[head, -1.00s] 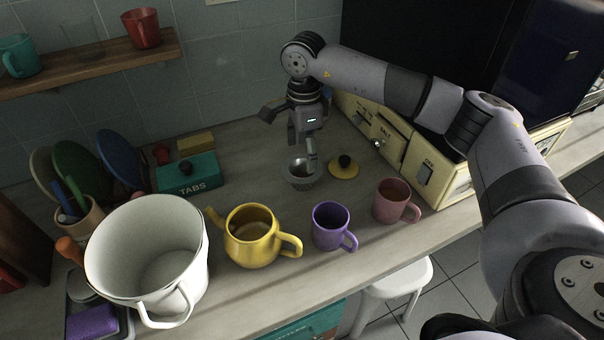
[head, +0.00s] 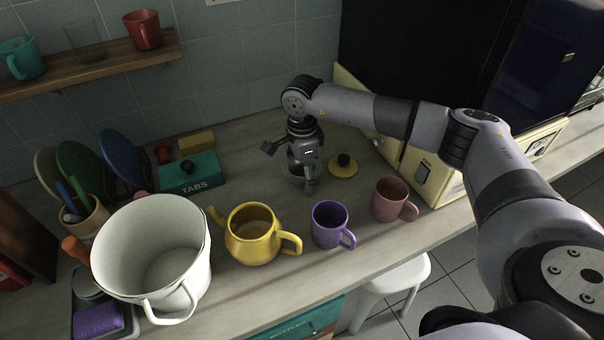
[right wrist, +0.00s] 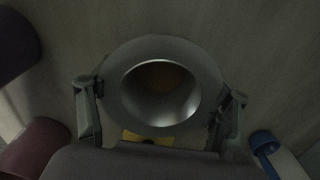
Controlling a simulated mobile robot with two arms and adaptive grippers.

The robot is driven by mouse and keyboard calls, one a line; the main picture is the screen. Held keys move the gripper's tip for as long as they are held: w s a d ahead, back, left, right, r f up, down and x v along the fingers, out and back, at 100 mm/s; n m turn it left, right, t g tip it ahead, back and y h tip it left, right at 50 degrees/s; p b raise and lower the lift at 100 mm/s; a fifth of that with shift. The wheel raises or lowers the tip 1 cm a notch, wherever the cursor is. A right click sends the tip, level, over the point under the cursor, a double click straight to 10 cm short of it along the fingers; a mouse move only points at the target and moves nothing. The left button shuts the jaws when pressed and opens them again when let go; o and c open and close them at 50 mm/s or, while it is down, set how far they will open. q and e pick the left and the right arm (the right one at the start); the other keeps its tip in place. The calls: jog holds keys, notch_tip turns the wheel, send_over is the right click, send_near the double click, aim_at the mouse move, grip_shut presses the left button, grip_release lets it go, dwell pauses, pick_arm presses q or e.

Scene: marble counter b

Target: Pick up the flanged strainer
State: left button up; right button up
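The flanged strainer (head: 292,181) is a small grey metal cup on the counter, mostly hidden behind my right gripper in the head view. In the right wrist view the strainer (right wrist: 207,72) shows from above, with a wide grey flange round a shiny round bowl. My right gripper (head: 291,166) points down over it. In the right wrist view the fingers of my right gripper (right wrist: 160,115) stand apart, one on each side of the flange. They look open; whether either touches the rim is hard to tell. My left gripper is not in view.
A yellow lid with a dark knob (head: 343,166) lies close right of the strainer. A yellow teapot (head: 252,246), purple mug (head: 328,236) and pink mug (head: 388,205) stand in front. A teal TABS box (head: 188,181) is left; a cream appliance (head: 424,175) is right.

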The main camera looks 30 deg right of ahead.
jog(key=c, duration=1.2)
jog(key=shift+o, duration=0.2)
jog(key=shift+r, duration=0.2)
